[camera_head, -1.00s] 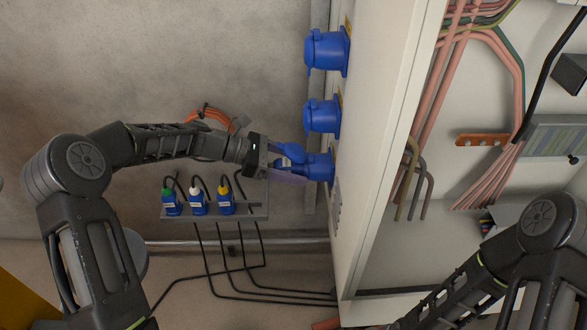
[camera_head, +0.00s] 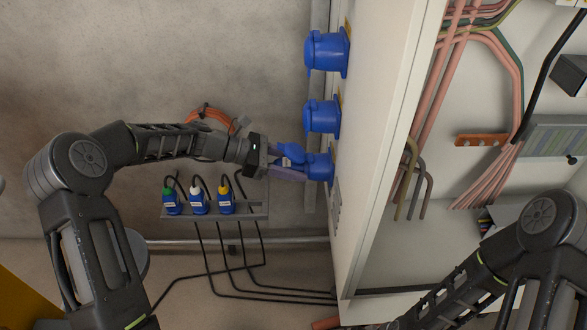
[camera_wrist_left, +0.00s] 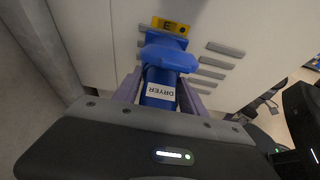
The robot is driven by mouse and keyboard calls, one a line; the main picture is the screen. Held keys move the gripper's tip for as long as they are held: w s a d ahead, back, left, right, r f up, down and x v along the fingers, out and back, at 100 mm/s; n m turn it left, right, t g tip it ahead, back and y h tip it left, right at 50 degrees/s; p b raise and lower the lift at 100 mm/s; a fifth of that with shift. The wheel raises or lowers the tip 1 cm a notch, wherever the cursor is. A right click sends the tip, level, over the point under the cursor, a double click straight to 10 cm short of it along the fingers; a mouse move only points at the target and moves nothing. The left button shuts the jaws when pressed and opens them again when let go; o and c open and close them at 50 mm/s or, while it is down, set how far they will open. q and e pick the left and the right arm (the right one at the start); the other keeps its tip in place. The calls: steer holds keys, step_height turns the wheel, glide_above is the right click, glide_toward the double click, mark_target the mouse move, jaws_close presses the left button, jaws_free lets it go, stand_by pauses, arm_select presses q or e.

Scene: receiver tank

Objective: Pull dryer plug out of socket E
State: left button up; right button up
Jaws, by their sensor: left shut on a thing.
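The dryer plug (camera_wrist_left: 160,92) is blue with a white label reading DRYER, upside down in the left wrist view. It points into blue socket E (camera_wrist_left: 168,58), under a yellow E tag (camera_wrist_left: 170,26). In the head view, socket E (camera_head: 321,165) is the lowest blue socket on the cabinet side. My left gripper (camera_head: 294,165) reaches it from the left and is shut on the plug, with a purple finger on each side (camera_wrist_left: 160,95). The plug's front end is hidden at the socket. My right gripper is out of view.
Two more blue sockets (camera_head: 326,53) (camera_head: 321,116) sit above on the cabinet (camera_head: 375,130). Below my left gripper, a grey rack (camera_head: 245,214) holds several blue plugs with hanging cables. An orange cable coil (camera_head: 208,115) hangs behind my forearm.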

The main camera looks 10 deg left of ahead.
arm_select(q)
jaws_close()
stand_by(0.3)
steer(key=shift+a, duration=0.2)
steer(key=shift+s+a+p, duration=0.25)
steer(key=shift+a+p, duration=0.05)
steer(key=shift+a, duration=0.6)
steer(key=shift+s+a+p, duration=0.25)
steer(key=shift+a, duration=0.65)
steer(key=shift+s+a+p, duration=0.25)
steer(key=shift+a+p, duration=0.05)
steer(key=shift+a, duration=0.6)
steer(key=shift+o, duration=0.3)
jaws_free()
jaws_close()
